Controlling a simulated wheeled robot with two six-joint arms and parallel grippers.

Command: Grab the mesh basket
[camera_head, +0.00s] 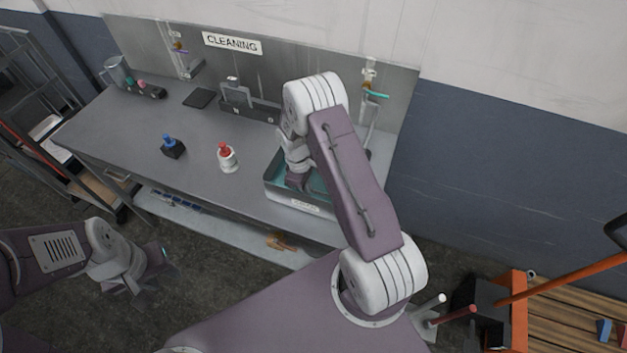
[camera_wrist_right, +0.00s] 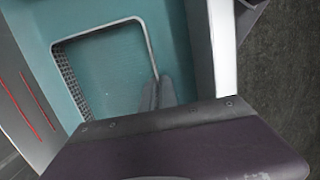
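The mesh basket (camera_wrist_right: 68,75) sits inside a teal-lined basin (camera_head: 272,190) on the workbench. Its pale wire rim and a strip of mesh side show in the right wrist view; in the head view my right arm mostly hides it. My right gripper (camera_wrist_right: 158,93) is down in the basin, its two grey fingers close together with the basket's rim running between them. The fingers look shut on the rim. My left gripper (camera_head: 150,272) hangs over the floor in front of the bench, apart from everything; its finger opening is not clear.
A white bottle with a red top (camera_head: 227,158) and a dark bottle with a blue top (camera_head: 172,146) stand left of the basin. A dark flat pad (camera_head: 199,98) and a metal jug (camera_head: 116,72) are further back. A rack (camera_head: 35,90) stands at left. The bench's front left is clear.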

